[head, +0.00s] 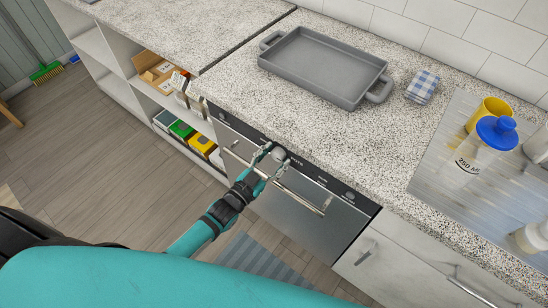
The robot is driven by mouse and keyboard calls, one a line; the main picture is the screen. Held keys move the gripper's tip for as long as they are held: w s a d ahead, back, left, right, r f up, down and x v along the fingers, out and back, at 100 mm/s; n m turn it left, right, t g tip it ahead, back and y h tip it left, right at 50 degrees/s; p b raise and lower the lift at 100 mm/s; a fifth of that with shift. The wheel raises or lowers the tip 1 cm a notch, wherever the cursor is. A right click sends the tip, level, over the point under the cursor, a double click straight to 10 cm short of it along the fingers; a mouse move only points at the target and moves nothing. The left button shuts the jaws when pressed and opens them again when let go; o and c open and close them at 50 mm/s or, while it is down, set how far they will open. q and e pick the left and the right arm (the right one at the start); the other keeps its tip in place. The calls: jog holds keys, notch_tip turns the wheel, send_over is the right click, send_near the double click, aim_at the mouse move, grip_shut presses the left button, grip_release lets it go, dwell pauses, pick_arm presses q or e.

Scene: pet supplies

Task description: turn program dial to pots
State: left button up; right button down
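The dishwasher (290,200) has a steel front and a dark control strip (315,174) along its top edge, under the counter. A round grey dial (279,154) sits on the strip. My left gripper (276,156) is at the dial, its two fingers apart, one on each side of it. I cannot tell whether the fingers touch it. The small white labels on the strip are too small to read, and the dial's pointer is not clear. My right gripper is not in view.
A bar handle (305,197) runs across the dishwasher door below the strip. Open shelves with boxes (182,130) are at left.

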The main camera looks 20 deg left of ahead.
pick_arm(q)
jog(key=shift+o, duration=0.6)
jog(key=shift+s+a, duration=0.1)
jog(key=shift+s, duration=0.25)
jog(key=v, duration=1.1)
jog(key=shift+s, duration=0.15)
